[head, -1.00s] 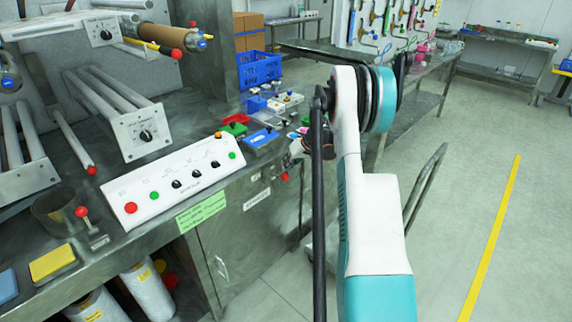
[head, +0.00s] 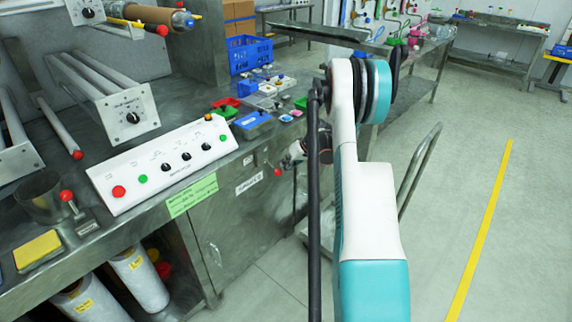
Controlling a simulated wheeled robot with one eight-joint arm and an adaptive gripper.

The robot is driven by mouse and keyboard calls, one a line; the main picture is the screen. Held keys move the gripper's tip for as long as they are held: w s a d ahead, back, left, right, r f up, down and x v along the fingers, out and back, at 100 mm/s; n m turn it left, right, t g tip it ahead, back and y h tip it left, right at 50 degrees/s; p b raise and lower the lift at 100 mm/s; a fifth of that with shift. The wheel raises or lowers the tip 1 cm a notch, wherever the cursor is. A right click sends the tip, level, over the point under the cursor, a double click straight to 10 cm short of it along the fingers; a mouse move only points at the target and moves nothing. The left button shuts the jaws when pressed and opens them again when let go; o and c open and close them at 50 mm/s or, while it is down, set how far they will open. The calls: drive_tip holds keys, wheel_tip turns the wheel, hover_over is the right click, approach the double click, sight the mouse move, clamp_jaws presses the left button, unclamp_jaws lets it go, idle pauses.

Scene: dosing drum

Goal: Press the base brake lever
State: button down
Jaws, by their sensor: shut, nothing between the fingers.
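A small red knob (head: 277,172) shows at the front side of the steel bench, just below and left of my gripper. Another lever with a red ball (head: 67,196) stands on a small metal base on the bench at the left. I cannot tell from the picture which of them, if either, is the base brake lever. My gripper (head: 292,156) is small and partly hidden behind my arm, near the bench's front edge. It is shut and holds nothing. I cannot tell whether it touches the red knob.
A white control panel (head: 165,158) with coloured buttons lies on the bench. Blue and red trays and a blue crate (head: 251,56) stand farther back. A grey cart handle (head: 420,165) rises right of my arm. The floor (head: 500,230) at the right is clear.

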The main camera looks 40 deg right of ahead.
drive_tip(key=shift+f, duration=0.45)
idle(0.4)
